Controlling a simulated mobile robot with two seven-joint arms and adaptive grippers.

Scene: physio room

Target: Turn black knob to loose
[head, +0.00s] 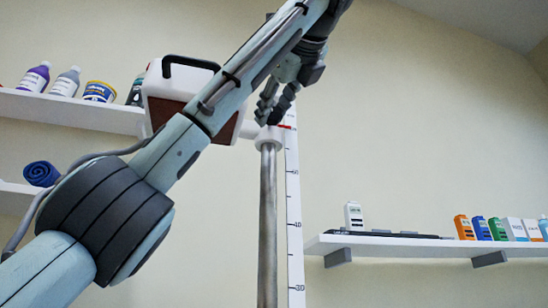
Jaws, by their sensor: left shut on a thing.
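My left gripper (272,108) reaches down from the upper right of my arm to the top of an upright metal pole (268,220). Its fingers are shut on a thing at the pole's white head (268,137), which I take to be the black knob. The knob does not show apart from the dark fingers, so its setting cannot be read. A small red part shows at the right of the white head. My right gripper is not in view.
A white and brown box with a black handle (190,64) stands behind my arm, on the upper left shelf (60,104) with several bottles and tubs. A measuring strip (293,210) is behind the pole. A right shelf (400,244) holds several small boxes. The wall between is bare.

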